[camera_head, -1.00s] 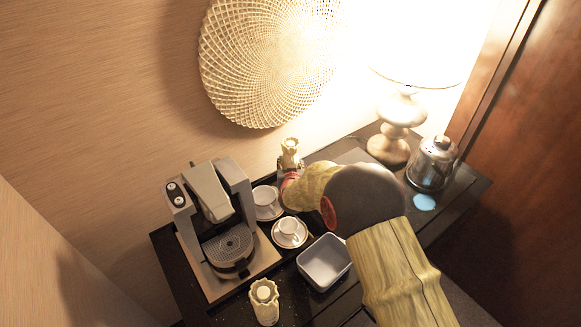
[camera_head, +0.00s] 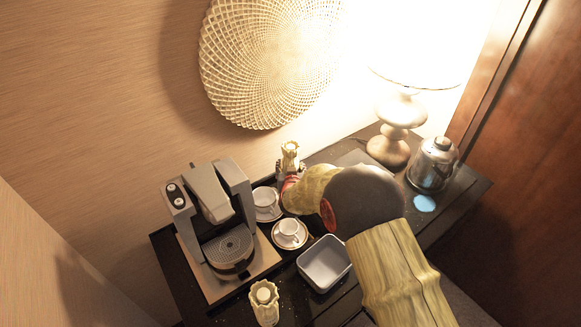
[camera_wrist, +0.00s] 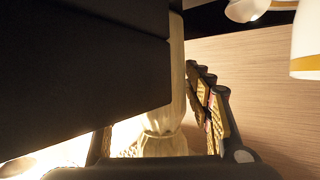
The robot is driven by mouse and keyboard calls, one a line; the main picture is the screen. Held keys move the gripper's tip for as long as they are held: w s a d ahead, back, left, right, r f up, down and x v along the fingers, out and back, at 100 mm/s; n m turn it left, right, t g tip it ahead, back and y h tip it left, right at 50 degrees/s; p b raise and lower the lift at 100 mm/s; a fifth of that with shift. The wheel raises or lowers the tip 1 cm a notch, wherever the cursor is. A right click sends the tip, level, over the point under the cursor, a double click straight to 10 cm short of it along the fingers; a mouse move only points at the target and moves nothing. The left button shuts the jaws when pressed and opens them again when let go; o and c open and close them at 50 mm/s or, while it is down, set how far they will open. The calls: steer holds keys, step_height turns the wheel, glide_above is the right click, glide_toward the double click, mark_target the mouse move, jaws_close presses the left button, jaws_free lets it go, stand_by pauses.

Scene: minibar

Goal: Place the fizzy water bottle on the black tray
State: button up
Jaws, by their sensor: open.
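A pale, cream-coloured bottle (camera_head: 290,153) stands upright at the back of the dark counter, by the wall. Its label cannot be read. My gripper (camera_head: 287,176) is at this bottle, partly hidden behind my own wrist. In the wrist view the pale bottle (camera_wrist: 163,143) shows beside a finger on the right, with a dark body covering the left. My gripper is open, with no closed grip on the bottle.
A coffee machine (camera_head: 212,215) stands at the left. Two white cups, the rear (camera_head: 265,198) and the front (camera_head: 288,229), sit on saucers beside it. A grey open box (camera_head: 324,263) is at the front. A lamp (camera_head: 390,145) and a metal kettle (camera_head: 433,164) stand at the right.

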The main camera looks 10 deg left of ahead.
steer(key=p+v, duration=0.1)
steer(key=v, duration=1)
steer(key=shift+s, duration=0.3)
steer(key=shift+r, duration=0.1)
steer(key=s+d+r+g, duration=0.2)
steer(key=s+d+r, duration=0.3)
steer(key=d+r, duration=0.35)
steer(key=s+d+r+g, duration=0.1)
steer(key=s+d+r, duration=0.3)
steer(key=d+r, duration=0.45)
steer(key=s+d+r+m+g+h, duration=0.1)
steer(key=s+d+g, duration=0.1)
steer(key=s+d, duration=0.6)
steer(key=s+d+r+m+g+h, duration=0.1)
steer(key=s+d, duration=0.8)
steer(key=s, duration=1)
steer(key=shift+d+r+m+g+h, duration=0.15)
steer(key=shift+r+m+g+h, duration=0.25)
steer(key=shift+r+g+h, duration=0.3)
steer(key=shift+s, duration=0.15)
